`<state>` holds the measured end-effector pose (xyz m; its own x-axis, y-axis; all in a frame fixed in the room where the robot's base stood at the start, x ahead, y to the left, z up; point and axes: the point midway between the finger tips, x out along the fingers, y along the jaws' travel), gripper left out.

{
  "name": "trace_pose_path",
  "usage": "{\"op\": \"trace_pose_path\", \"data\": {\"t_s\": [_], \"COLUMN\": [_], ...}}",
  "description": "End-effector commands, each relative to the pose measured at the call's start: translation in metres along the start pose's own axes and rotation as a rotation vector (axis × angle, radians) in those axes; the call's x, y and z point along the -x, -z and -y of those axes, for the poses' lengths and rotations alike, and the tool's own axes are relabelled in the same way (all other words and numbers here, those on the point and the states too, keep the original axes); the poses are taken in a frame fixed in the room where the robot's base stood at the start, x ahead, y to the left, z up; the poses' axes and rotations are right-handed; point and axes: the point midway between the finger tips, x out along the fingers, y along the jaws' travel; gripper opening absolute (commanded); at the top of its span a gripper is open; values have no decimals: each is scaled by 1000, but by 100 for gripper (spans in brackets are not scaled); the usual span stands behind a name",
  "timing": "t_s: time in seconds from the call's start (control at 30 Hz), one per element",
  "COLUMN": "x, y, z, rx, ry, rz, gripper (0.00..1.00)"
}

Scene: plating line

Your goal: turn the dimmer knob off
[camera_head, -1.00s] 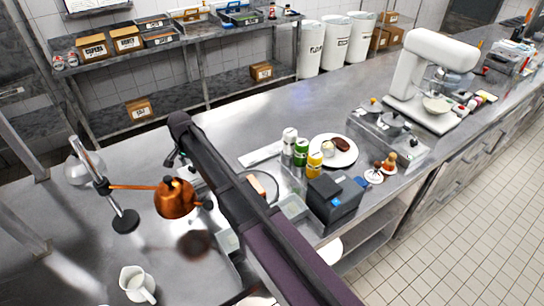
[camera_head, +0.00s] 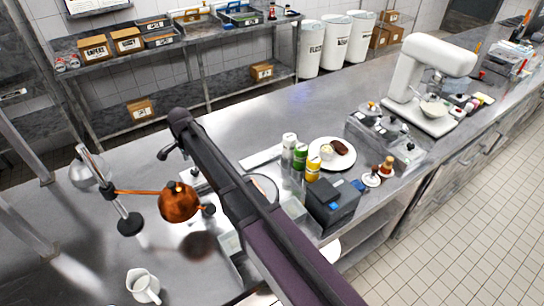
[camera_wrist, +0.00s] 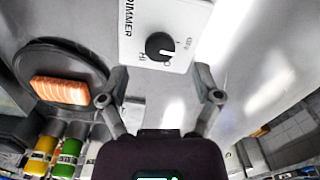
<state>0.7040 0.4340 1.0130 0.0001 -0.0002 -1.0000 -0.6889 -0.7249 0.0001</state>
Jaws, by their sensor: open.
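The dimmer is a white panel (camera_wrist: 138,22) lettered DIMMER, at the top middle of the wrist view. Its round black knob (camera_wrist: 161,46) has a light mark on its lower edge in the picture. HI is printed at its lower left; the lettering at its right is too small to read surely. My gripper (camera_wrist: 160,80) is open, one finger on each side below the knob in the wrist view, with nothing between the fingers. Whether a fingertip touches the panel is unclear. In the head view my arm hides most of the gripper.
A dark round pan or plate (camera_wrist: 92,68) with a salmon-like piece (camera_wrist: 60,91) lies left of the dimmer in the wrist view. A copper lamp (camera_head: 179,202) and white pitcher (camera_head: 143,286) stand left of my arm.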

Motion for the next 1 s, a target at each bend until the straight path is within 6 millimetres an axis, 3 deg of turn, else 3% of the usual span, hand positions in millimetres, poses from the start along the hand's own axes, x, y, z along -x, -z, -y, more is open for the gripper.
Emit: {"op": "trace_pose_path", "data": {"t_s": [0.03,1.0], "x": [9,89], "y": [0,0], "z": [0,0], "rx": [0,1], "ry": [0,0], "rz": [0,0], "gripper": [82,82]}}
